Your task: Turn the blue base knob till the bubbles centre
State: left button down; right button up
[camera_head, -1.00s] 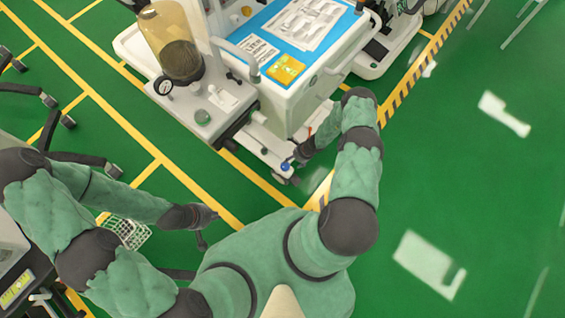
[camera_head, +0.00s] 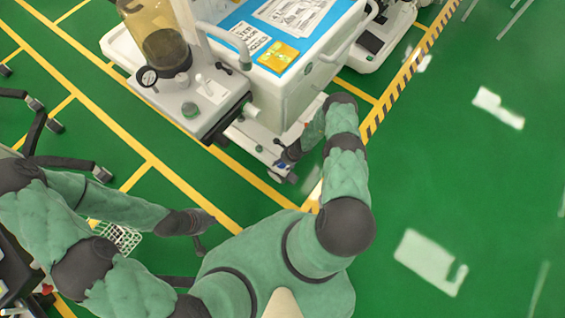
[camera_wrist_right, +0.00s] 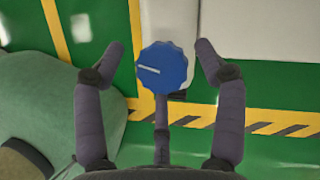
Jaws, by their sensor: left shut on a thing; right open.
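The blue knob (camera_wrist_right: 164,66) has a ridged rim and a white line pointing left in the right wrist view. My right gripper (camera_wrist_right: 162,55) is open, with a finger on each side of the knob and a gap on both sides. In the head view my right gripper (camera_head: 284,160) is at the low front end of the cart's white base (camera_head: 250,137) and hides the knob. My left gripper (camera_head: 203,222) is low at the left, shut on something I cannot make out. A small green round spot (camera_head: 259,148) shows on the base; I cannot make out any bubbles.
The white cart (camera_head: 290,95) with a blue top stands above the base. A unit with an amber canister (camera_head: 160,25) and gauge (camera_head: 147,76) is beside it. A wire basket (camera_head: 122,238) is near my left arm. Green floor (camera_head: 460,190) is clear at right.

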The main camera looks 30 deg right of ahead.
jog(key=c, duration=1.1)
jog(key=p, duration=0.3)
jog(key=shift+w+r+m, duration=0.15)
jog(key=shift+r+m, duration=0.15)
jog(key=shift+m, duration=0.1)
jog(key=shift+w+f+t+p, duration=0.15)
jog(key=shift+t+p, duration=0.15)
jog(key=shift+p, duration=0.5)
jog(key=o, duration=1.1)
jog(key=shift+s, duration=0.25)
